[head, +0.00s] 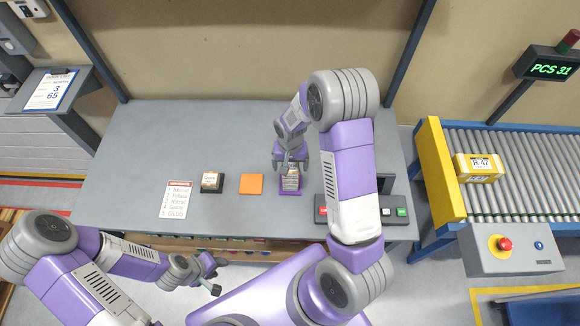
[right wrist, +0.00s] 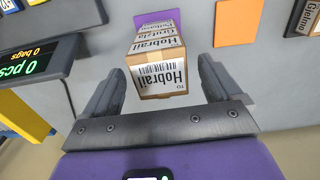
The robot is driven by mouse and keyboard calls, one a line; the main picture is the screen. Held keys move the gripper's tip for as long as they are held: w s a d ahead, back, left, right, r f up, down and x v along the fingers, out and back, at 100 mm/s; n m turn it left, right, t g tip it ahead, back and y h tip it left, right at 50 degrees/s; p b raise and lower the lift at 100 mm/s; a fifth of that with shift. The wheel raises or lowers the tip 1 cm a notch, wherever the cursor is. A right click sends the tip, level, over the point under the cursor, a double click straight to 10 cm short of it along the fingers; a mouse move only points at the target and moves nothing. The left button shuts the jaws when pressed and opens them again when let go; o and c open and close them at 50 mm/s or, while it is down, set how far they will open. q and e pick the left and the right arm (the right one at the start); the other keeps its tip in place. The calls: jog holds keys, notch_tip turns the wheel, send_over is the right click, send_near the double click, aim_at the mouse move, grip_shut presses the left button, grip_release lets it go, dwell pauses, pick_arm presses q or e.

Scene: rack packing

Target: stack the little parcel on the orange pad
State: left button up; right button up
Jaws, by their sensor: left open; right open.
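The orange pad (head: 251,184) lies bare on the grey table; a corner of it shows in the right wrist view (right wrist: 234,22). To its right, a stack of small brown parcels (head: 290,181) stands on a purple pad (head: 289,194). In the right wrist view the top parcel (right wrist: 160,78) reads Hobrail, with more labels below it. My right gripper (head: 291,163) is open above this stack, its fingers on either side of the top parcel with gaps. Another small parcel (head: 210,180) sits on a dark pad left of the orange pad. My left gripper (head: 214,275) is open and empty, off the table's front edge.
A printed list (head: 176,199) lies at the table's left. A panel with red and green buttons (head: 401,211) and a display (right wrist: 38,58) are right of the stack. A roller conveyor (head: 520,160) with a yellow box (head: 478,168) stands at far right. The table's back is clear.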

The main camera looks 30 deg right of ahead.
jog(key=shift+f, duration=0.55)
jog(key=c, duration=1.2)
